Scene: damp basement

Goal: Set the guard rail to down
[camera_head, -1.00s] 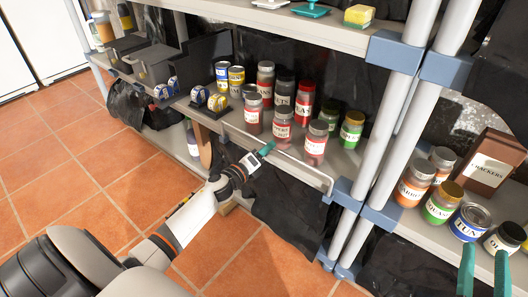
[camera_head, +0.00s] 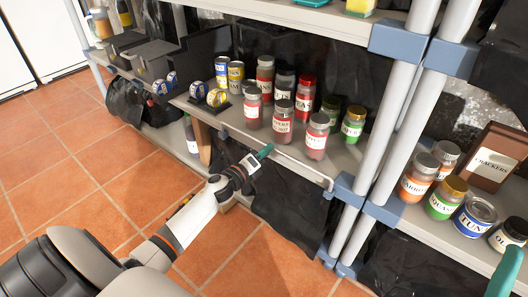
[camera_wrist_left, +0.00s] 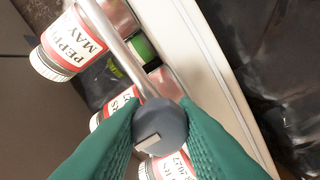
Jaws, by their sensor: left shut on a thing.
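The guard rail (camera_head: 302,166) is a thin pale bar along the front edge of the middle shelf, low in front of the jars. In the left wrist view the rail (camera_wrist_left: 113,35) runs up from a round grey knob (camera_wrist_left: 172,120). My left gripper (camera_head: 266,151) is at the rail, and in the wrist view its green fingers (camera_wrist_left: 160,130) are shut on this knob. My right gripper shows only as a green finger (camera_head: 507,273) at the lower right edge; its opening cannot be told.
Several jars (camera_head: 283,122) and cans stand close behind the rail. Grey shelf posts (camera_head: 380,120) with blue-grey joints stand to the right. More cans and a crackers box (camera_head: 492,158) fill the right shelf. The tiled floor (camera_head: 60,160) at left is clear.

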